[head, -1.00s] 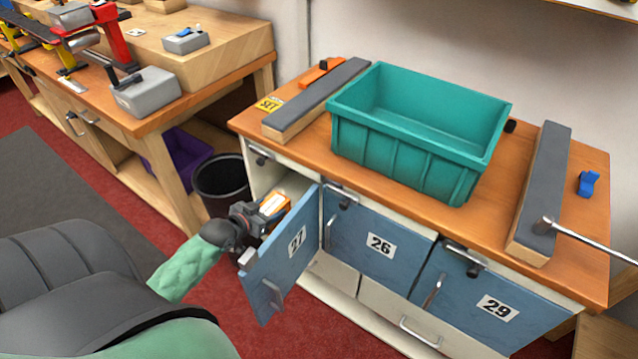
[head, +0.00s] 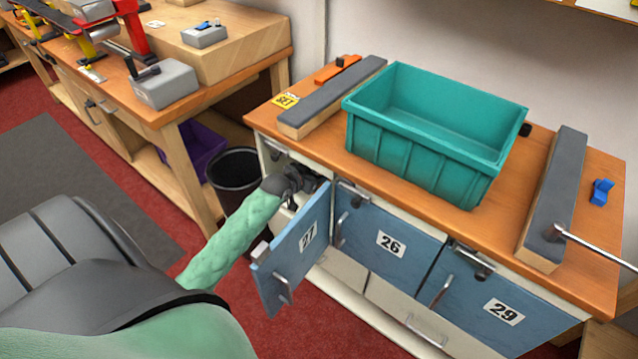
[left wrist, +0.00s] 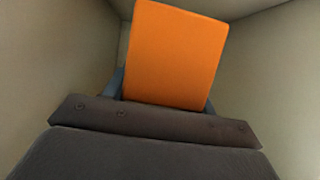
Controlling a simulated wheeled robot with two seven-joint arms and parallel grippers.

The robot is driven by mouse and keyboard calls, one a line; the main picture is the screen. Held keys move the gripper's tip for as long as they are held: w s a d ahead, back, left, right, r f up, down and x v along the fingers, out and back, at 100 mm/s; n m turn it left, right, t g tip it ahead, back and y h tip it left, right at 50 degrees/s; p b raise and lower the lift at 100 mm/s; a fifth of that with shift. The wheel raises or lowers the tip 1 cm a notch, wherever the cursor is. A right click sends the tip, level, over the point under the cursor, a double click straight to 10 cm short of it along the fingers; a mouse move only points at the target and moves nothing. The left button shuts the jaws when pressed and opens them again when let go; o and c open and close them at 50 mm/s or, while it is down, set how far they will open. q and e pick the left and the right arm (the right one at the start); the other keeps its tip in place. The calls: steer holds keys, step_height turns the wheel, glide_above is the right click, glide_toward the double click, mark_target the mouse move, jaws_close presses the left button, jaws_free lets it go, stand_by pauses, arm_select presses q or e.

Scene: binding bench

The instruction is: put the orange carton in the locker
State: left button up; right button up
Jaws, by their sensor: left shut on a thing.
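The locker is the left compartment of the cabinet, and its blue door numbered 27 (head: 296,252) stands open. My left arm reaches into this opening, and my left gripper (head: 305,186) is mostly hidden behind the door in the head view. In the left wrist view the orange carton (left wrist: 175,52) is held in my left gripper (left wrist: 165,100), with pale locker walls (left wrist: 60,60) around it. The carton does not show in the head view. Whether it touches the locker floor cannot be told. My right gripper is not in view.
A teal bin (head: 420,150) and two grey-topped bars (head: 335,95) stand on the wooden cabinet top. Doors 26 (head: 385,235) and 29 (head: 500,290) are shut. A black waste bin (head: 235,172) and a workbench (head: 180,105) stand to the left.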

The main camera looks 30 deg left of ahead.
arm_select(q)
steer(key=shift+w+r, duration=0.1)
steer(key=shift+w, duration=0.7)
steer(key=f, duration=0.2)
steer(key=shift+s+f, duration=0.2)
steer(key=shift+f, duration=1.8)
steer(key=shift+w+f+p, duration=0.1)
steer(key=shift+f+p, duration=0.25)
steer(key=shift+w+f, duration=0.1)
steer(key=shift+f, duration=0.15)
steer(key=o, duration=1.1)
steer(key=shift+f, duration=0.1)
steer(key=shift+o, duration=0.2)
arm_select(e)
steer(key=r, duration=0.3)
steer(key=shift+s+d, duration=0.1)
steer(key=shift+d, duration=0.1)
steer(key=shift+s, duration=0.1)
